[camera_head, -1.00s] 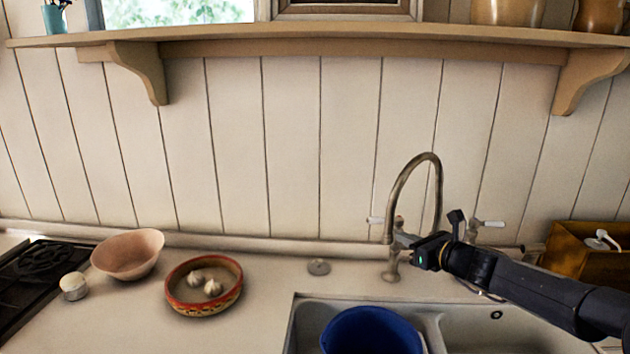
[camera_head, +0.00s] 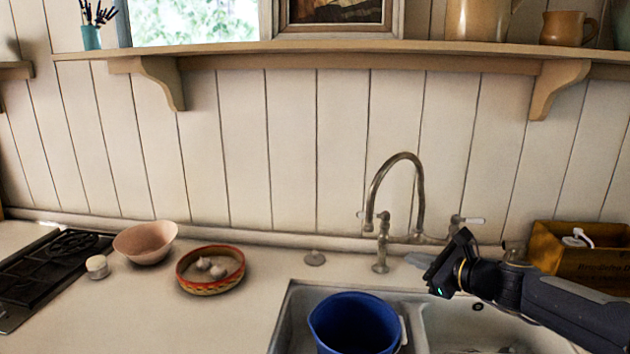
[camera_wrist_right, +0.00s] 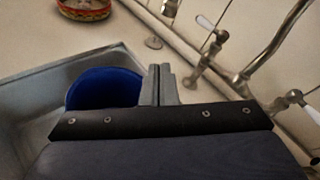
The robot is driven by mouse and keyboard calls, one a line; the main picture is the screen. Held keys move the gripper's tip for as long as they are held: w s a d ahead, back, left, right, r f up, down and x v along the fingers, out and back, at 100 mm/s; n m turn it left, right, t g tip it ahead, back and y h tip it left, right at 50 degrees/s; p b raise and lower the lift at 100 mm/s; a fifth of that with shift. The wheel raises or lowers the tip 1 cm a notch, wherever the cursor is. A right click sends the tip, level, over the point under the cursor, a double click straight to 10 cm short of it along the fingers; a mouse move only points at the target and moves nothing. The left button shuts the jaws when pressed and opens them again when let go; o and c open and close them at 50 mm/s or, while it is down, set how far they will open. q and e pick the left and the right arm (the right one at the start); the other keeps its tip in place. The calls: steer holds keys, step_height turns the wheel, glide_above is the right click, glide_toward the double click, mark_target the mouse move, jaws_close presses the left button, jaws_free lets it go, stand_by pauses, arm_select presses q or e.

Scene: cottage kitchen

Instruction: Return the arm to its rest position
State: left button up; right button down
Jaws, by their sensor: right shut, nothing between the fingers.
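My right gripper (camera_head: 432,270) comes in from the right in the head view and hangs above the right part of the sink, in front of the tap (camera_head: 384,225). In the right wrist view its fingers (camera_wrist_right: 160,82) are shut together with nothing between them. It is apart from the tap and from the blue bucket (camera_head: 352,322), which stands in the sink to its left. The bucket (camera_wrist_right: 103,88) also shows in the wrist view, partly hidden by the gripper body. My left gripper is not in view.
The sink (camera_head: 286,318) is at the front. Left of it are a patterned bowl (camera_head: 205,287) with garlic, a pink bowl (camera_head: 146,243), a small white pot (camera_head: 97,266) and a black hob (camera_head: 50,265). A wooden crate (camera_head: 575,262) stands at the right. A shelf (camera_head: 330,52) runs above.

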steer(key=s+a+f+n+g+h, duration=0.1)
steer(key=s+a+f+n+g, duration=0.15)
steer(key=s+n, duration=0.9)
steer(key=s+a+f+n+g+h, duration=0.1)
steer(key=s+f+n+g, duration=0.35)
steer(key=s, duration=1.15)
steer(key=s+d+f+n+h, duration=0.2)
steer(key=s+f+n, duration=0.1)
steer(key=s+n, duration=0.4)
steer(key=s, duration=0.3)
steer(key=shift+f, duration=0.35)
